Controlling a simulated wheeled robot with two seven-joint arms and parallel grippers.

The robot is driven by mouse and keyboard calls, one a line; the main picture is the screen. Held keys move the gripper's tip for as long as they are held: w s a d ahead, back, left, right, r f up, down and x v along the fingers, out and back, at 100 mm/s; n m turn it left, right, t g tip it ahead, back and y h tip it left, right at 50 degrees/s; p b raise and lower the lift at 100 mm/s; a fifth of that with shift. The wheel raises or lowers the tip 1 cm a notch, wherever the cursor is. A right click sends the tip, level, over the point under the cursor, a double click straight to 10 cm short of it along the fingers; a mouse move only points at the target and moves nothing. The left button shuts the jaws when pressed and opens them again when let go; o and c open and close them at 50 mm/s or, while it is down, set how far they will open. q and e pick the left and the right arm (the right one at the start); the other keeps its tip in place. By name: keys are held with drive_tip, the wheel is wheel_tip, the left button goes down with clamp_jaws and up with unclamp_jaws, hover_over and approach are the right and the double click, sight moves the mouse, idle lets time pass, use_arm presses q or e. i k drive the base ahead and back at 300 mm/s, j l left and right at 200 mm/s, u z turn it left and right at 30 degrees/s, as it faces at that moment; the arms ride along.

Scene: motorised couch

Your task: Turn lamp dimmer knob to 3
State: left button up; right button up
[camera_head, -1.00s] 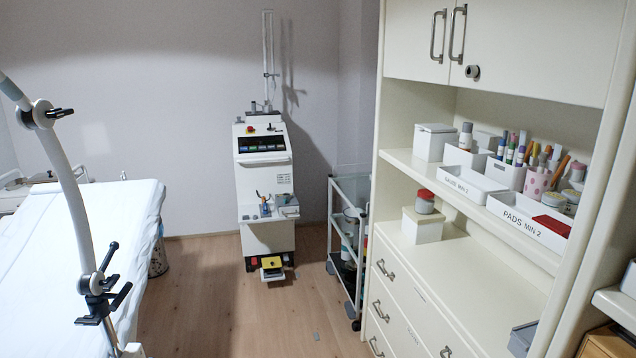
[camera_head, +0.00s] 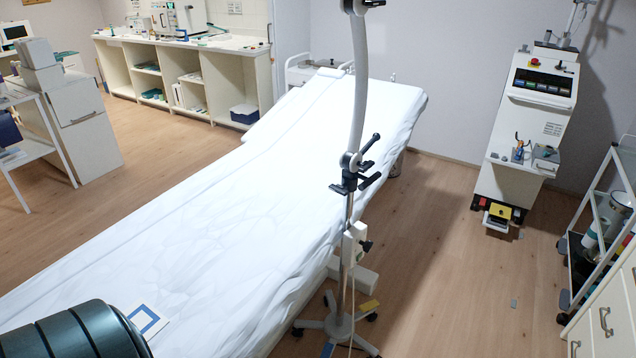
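The lamp stand (camera_head: 357,110) rises in the middle of the head view, in front of the couch's right side. A small white box (camera_head: 350,244) sits low on its pole, with a black knob (camera_head: 366,247) on its right side. I cannot read a number or setting on it. A black clamp with handles (camera_head: 352,180) is higher on the pole. The lamp's head is out of view above. Neither of my grippers is in view.
The white-sheeted couch (camera_head: 220,220) fills the left and middle. The stand's wheeled base (camera_head: 340,328) is on the floor beside it. Floor (camera_head: 450,270) is open to the right, before a white machine (camera_head: 530,130) and a trolley (camera_head: 600,230). A dark ribbed shape at lower left is unclear.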

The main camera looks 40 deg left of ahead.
sight(367, 245)
drive_tip(key=i+u, duration=0.1)
drive_tip(key=u, duration=1.85)
drive_tip(key=i+l+u, duration=0.1)
drive_tip(key=l+u, duration=0.35)
drive_tip(key=l, duration=0.15)
drive_tip(key=l+u, duration=0.55)
drive_tip(key=l, duration=0.35)
drive_tip(key=k+l, duration=0.1)
drive_tip(key=l, duration=0.4)
drive_tip(key=l+u, duration=0.15)
drive_tip(key=l, duration=0.3)
drive_tip(key=k+l, duration=0.15)
drive_tip(key=l, duration=0.3)
drive_tip(key=k+l+u, duration=0.15)
drive_tip(key=l, duration=0.3)
drive_tip(key=k+l, duration=0.1)
drive_tip(key=l, duration=0.45)
drive_tip(key=k+l, duration=0.1)
drive_tip(key=l, duration=0.5)
